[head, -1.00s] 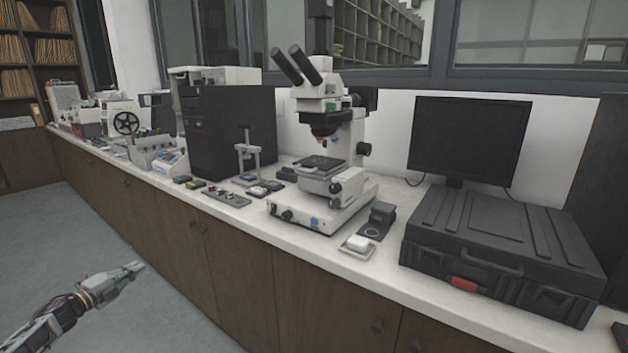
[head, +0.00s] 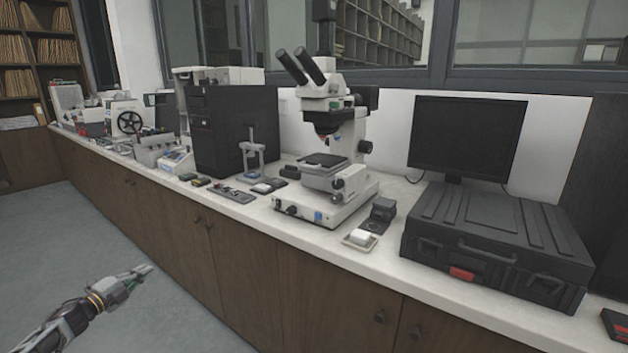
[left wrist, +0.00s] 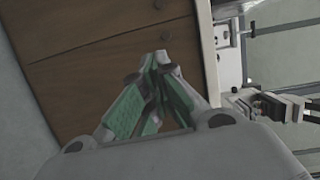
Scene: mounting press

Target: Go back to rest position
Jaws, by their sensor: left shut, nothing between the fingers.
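My left gripper (head: 143,272) is at the lower left of the head view, over the grey floor and in front of the wooden cabinets (head: 165,235). It is below the level of the bench top and apart from everything on it. In the left wrist view its green-padded fingers (left wrist: 160,62) meet at the tips, with nothing between them. My right gripper does not show in either view.
A white bench top (head: 240,208) carries a microscope (head: 330,180), a black tower (head: 235,130), a monitor (head: 466,137) and a black case (head: 495,240). Several small devices line its far left. The floor (head: 60,245) beside the cabinets is clear.

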